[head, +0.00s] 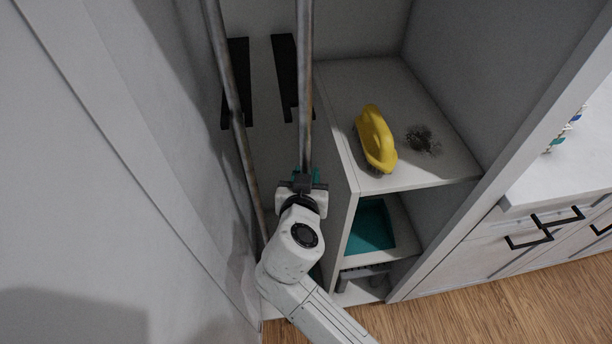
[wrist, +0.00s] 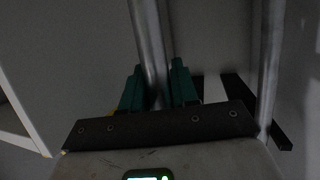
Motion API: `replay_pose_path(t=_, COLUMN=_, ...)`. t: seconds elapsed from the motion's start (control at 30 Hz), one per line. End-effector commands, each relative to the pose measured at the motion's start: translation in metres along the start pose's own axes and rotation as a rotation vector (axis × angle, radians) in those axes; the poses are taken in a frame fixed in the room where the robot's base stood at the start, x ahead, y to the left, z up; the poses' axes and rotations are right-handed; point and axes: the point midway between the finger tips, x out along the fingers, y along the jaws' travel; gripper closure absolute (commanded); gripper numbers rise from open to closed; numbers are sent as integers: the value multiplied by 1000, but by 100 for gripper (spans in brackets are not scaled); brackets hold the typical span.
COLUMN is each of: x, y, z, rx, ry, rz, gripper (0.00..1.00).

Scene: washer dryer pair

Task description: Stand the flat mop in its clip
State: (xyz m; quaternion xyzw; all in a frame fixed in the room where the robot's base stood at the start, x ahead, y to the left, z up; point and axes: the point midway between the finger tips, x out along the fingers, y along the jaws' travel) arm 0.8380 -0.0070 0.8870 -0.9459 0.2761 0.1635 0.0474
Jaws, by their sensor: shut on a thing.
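My gripper (head: 306,178) is inside the narrow left bay of an open cabinet. Its teal fingers, also in the wrist view (wrist: 157,88), are shut on a grey metal pole (head: 305,90), which seems to be the flat mop's handle and passes between them (wrist: 149,40). The pole stands close to upright; its top and mop head are out of sight. A second pole (head: 229,80) leans to the left, apart from my gripper. Two black strips (head: 237,84) (head: 284,70) are on the bay's back wall; which one is the clip I cannot tell.
To the right, a shelf (head: 340,95) holds a yellow brush (head: 376,138) and a dark wire scourer (head: 422,139). A teal bin (head: 371,228) sits on the shelf below. A partition (head: 338,185) and the left cabinet wall (head: 150,110) bound the narrow bay.

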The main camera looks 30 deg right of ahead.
Motion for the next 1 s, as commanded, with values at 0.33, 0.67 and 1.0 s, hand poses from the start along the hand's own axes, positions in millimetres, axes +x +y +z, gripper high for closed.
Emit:
replay_pose_path(t=0.33, x=0, y=-1, z=-2, rx=2, ry=5, rz=-1, gripper=100)
replay_pose_path(t=0.67, x=9, y=-3, z=-5, rx=1, ry=5, rz=-1, gripper=100)
replay_pose_path(t=1.0, x=19, y=-6, z=-9, rx=2, ry=6, rz=-1, gripper=100)
